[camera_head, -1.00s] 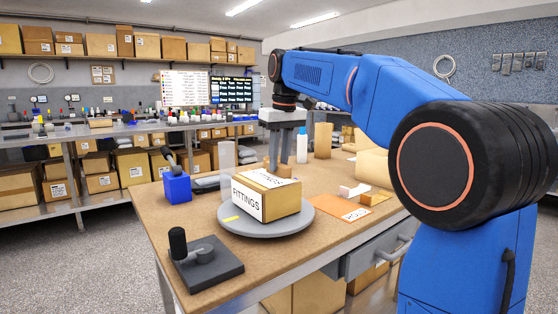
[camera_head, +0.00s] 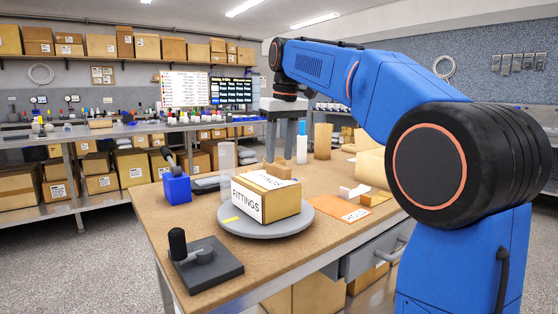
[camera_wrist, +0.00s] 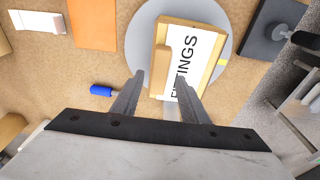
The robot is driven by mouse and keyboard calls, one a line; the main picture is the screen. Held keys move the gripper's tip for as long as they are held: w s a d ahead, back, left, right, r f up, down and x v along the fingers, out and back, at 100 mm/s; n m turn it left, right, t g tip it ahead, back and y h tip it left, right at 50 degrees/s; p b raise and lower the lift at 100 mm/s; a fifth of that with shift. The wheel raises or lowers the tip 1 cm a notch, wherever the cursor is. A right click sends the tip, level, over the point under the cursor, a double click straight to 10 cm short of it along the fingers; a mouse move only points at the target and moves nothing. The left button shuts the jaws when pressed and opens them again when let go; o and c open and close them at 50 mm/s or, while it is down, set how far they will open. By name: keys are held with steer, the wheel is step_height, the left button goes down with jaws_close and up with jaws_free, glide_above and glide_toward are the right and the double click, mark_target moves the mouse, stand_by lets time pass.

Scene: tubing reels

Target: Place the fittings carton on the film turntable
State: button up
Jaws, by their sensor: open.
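The fittings carton (camera_head: 267,196), a tan box with a white label reading FITTINGS, rests on the round grey film turntable (camera_head: 292,226) on the workbench. The wrist view also shows the carton (camera_wrist: 194,53) on the turntable disc (camera_wrist: 139,46), with a tan raised piece on the carton's top. My gripper (camera_head: 283,150) is open and empty, above and behind the carton in the head view. In the wrist view its two fingers (camera_wrist: 158,92) point towards the carton with a gap between them.
A black-handled tool on a dark plate (camera_head: 208,271) is at the bench's front left, and a blue block (camera_head: 177,188) is behind it. An orange card (camera_head: 342,209) lies right of the turntable.

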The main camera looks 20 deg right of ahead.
step_height(320, 180, up, 9)
steer(key=s, duration=0.1)
steer(key=shift+s+d, duration=0.15)
steer(key=shift+d, duration=0.05)
steer(key=s+d+f+m+t, duration=0.1)
steer(key=s+f, duration=1.5)
steer(key=f, duration=0.4)
steer(key=s+d+f+m+t, duration=0.1)
steer(key=s+f+m+t, duration=0.1)
steer(key=s+f, duration=1.5)
step_height(320, 180, down, 4)
steer(key=shift+f+m+h, duration=0.1)
steer(key=shift+m+h, duration=0.2)
steer(key=shift+c, duration=0.2)
